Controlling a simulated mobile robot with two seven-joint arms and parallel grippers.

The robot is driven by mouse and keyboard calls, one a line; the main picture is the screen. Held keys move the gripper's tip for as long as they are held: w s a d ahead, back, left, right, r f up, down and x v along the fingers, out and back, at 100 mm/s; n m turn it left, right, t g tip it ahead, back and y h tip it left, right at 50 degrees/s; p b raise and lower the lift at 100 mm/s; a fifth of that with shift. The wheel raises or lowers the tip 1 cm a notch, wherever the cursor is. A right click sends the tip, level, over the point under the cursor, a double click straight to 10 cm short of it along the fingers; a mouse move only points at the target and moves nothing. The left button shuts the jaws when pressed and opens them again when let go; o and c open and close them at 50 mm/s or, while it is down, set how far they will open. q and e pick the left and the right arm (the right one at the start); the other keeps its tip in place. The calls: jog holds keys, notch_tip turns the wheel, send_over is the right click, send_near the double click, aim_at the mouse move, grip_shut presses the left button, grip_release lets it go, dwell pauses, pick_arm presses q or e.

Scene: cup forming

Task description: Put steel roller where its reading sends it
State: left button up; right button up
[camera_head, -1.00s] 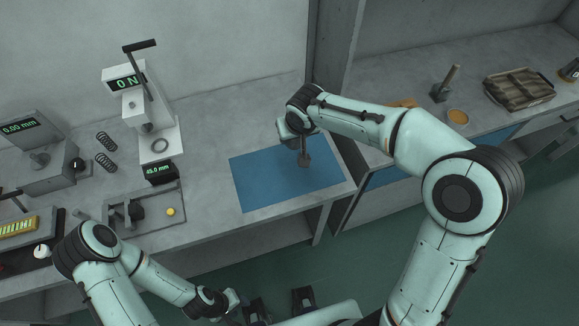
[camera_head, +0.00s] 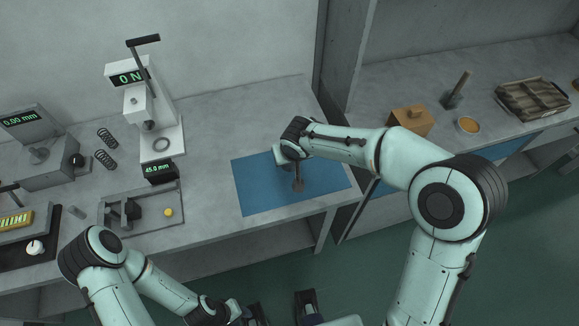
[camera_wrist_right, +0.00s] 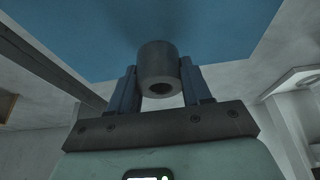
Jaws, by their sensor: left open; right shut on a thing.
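The steel roller (camera_wrist_right: 157,62) is a dark grey cylinder with a hole in its end. In the right wrist view it sits between the fingers of my right gripper (camera_wrist_right: 160,86), which is shut on it. In the head view my right gripper (camera_head: 298,182) points down over the blue mat (camera_head: 248,197); I cannot tell how high the roller is above it. My left gripper (camera_head: 282,307) is open and empty at the bottom edge, in front of the bench. A display (camera_head: 159,172) reads 45.0 mm, a gauge (camera_head: 24,120) reads 0.00 mm, and a press (camera_head: 140,105) reads 0 N.
Most of the mat is bare.

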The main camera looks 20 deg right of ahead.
aim_at(290, 173)
jog(key=shift+f+b, duration=0.3)
jog(key=shift+f, duration=1.95)
jog(key=shift+f, duration=0.15)
jog(key=o, duration=1.2)
jog(key=v, duration=1.2)
jog(key=shift+s+p, duration=0.1)
jog(key=shift+p, duration=0.3)
